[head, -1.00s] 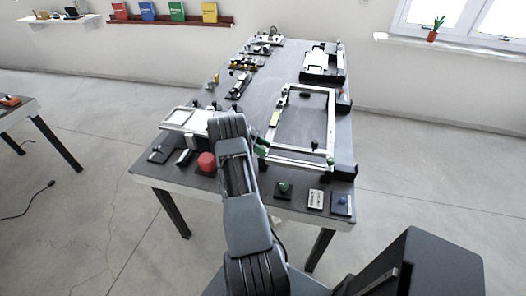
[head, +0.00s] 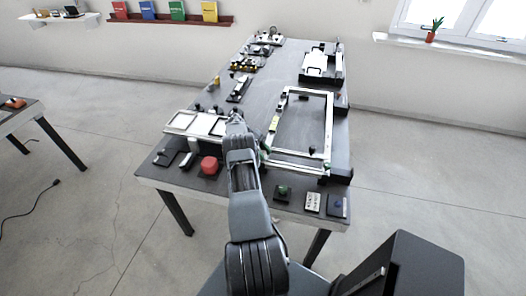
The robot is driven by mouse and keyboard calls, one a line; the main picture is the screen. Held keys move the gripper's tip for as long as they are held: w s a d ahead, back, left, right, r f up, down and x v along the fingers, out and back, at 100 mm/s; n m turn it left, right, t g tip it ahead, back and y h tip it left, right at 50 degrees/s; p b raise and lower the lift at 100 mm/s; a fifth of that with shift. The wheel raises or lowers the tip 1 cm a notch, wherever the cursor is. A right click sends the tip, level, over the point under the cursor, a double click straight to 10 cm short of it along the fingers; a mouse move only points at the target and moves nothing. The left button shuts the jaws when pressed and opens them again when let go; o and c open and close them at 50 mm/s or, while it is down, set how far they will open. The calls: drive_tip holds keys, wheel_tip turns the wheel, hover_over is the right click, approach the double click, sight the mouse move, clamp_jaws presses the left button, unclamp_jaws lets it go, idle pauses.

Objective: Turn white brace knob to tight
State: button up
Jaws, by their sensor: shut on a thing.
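My arm reaches forward over the near part of the grey table (head: 262,75). My gripper (head: 237,117) is at its far end, small and dark, mostly covered by my own wrist. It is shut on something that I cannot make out. It lies between a small white frame fixture (head: 180,123) on the left and a larger white rectangular frame (head: 329,120) on the right. Small dark knobs stand on the small fixture. I cannot pick out the white brace knob; my arm may cover it.
A red round block (head: 209,165) sits left of my arm near the front edge. A green button (head: 283,192), a white labelled plate (head: 313,203) and a blue knob (head: 338,206) are at the front right. More fixtures stand towards the back.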

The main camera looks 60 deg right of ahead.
sight(263, 152)
drive_tip(key=o, duration=0.9)
wheel_tip(263, 152, up, 4)
drive_tip(key=p, duration=0.3)
drive_tip(key=shift+f, duration=0.15)
drive_tip(key=s+a+r+b, duration=0.1)
drive_tip(key=s+a+r, duration=0.1)
drive_tip(key=a+r, duration=0.1)
drive_tip(key=s+a+r+b, duration=0.1)
drive_tip(key=s+a+r, duration=0.2)
drive_tip(key=a, duration=0.1)
drive_tip(key=s+a+r+b, duration=0.1)
drive_tip(key=s+a+r, duration=0.2)
drive_tip(key=a, duration=0.1)
drive_tip(key=shift+s+a+r, duration=0.1)
drive_tip(key=shift+a+r, duration=0.05)
drive_tip(key=shift+r, duration=0.05)
